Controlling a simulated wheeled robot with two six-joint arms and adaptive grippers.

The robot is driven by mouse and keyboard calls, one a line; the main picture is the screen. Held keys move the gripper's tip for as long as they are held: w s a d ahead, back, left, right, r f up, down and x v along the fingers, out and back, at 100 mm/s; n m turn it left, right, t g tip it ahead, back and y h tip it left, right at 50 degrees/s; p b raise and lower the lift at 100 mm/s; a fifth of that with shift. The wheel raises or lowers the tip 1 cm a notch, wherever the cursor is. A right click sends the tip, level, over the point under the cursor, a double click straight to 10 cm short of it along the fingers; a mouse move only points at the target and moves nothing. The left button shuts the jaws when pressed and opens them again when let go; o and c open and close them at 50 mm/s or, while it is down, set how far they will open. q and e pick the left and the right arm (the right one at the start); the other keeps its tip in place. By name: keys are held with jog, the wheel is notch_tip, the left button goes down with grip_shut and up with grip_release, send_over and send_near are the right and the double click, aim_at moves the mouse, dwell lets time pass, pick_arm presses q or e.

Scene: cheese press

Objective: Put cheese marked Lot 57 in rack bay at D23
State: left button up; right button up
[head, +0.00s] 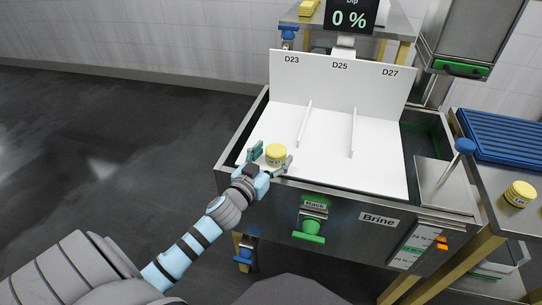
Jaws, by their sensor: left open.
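A small round yellow cheese (276,152) stands at the front of the white rack, in the left bay below the label D23 (292,60). Its marking is too small to read. My left gripper (271,159) is open, with its green fingers on either side of this cheese; I cannot tell whether they touch it. Another yellow cheese (519,193) with a label band sits on the steel side table at the right; its lot number is not legible. My right gripper is not in view.
The rack (330,135) has upright dividers between bays D23, D25 and D27; D25 and D27 look empty. It sits in a steel brine tank (345,208) with a green rack handle (309,231). A blue slatted tray (500,140) lies at the right. A display (351,17) reads 0 %.

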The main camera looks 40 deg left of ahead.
pick_arm(q)
jog(key=shift+r, duration=0.15)
jog(key=shift+s, duration=0.3)
jog(key=s+d+b, duration=0.1)
jog(key=s, duration=1)
jog(key=shift+s+d+r+b, duration=0.15)
jog(key=shift+r+b, duration=0.1)
jog(key=shift+b, duration=0.05)
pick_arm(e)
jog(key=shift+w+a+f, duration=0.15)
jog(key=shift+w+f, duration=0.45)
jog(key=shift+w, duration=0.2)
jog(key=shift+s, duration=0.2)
